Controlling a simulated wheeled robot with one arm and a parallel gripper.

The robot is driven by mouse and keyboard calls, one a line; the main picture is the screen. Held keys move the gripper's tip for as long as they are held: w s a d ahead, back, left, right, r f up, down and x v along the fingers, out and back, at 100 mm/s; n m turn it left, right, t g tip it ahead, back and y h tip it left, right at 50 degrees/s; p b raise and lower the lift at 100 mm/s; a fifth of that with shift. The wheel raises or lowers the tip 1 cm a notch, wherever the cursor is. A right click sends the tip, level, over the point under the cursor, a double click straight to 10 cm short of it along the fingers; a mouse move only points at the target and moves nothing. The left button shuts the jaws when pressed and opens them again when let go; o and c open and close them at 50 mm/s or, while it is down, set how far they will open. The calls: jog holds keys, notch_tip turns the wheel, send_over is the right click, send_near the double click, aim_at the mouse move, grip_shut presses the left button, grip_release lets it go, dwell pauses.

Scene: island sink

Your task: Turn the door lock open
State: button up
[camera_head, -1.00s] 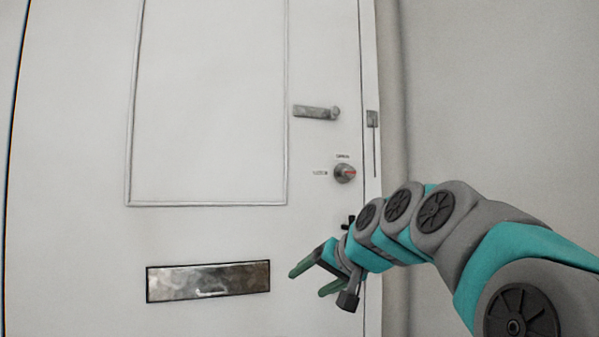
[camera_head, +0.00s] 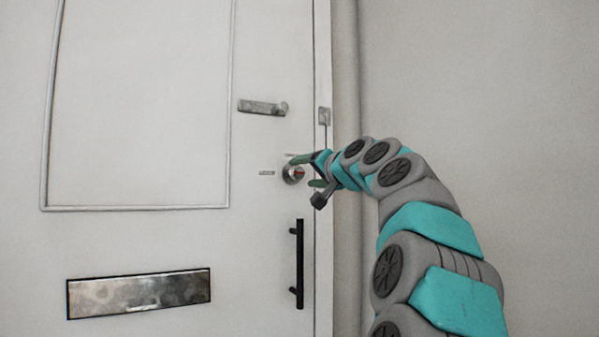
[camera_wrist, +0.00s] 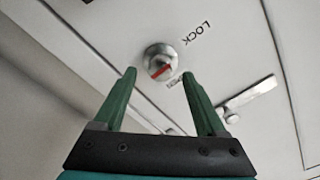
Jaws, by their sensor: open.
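The door lock (camera_head: 292,174) is a round metal knob with a red mark, on the white door (camera_head: 140,236) near its right edge. In the wrist view the lock (camera_wrist: 160,62) lies just beyond my fingertips, roughly midway between them. The word LOCK shows beside it, and a second label is partly hidden by a finger. My gripper (camera_head: 304,172) is at the lock in the head view, one green finger above and one below. It is open with nothing between the fingers (camera_wrist: 158,78). I cannot tell whether the fingers touch the knob.
A metal lever handle (camera_head: 262,107) is above the lock; it also shows in the wrist view (camera_wrist: 248,96). A black vertical pull bar (camera_head: 299,264) is below. A metal letter plate (camera_head: 139,293) is low on the door. A plain wall (camera_head: 480,100) stands to the right.

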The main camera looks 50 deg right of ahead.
aim_at(296, 173)
jog(key=shift+x, duration=1.4)
jog(key=shift+c, duration=0.4)
grip_shut()
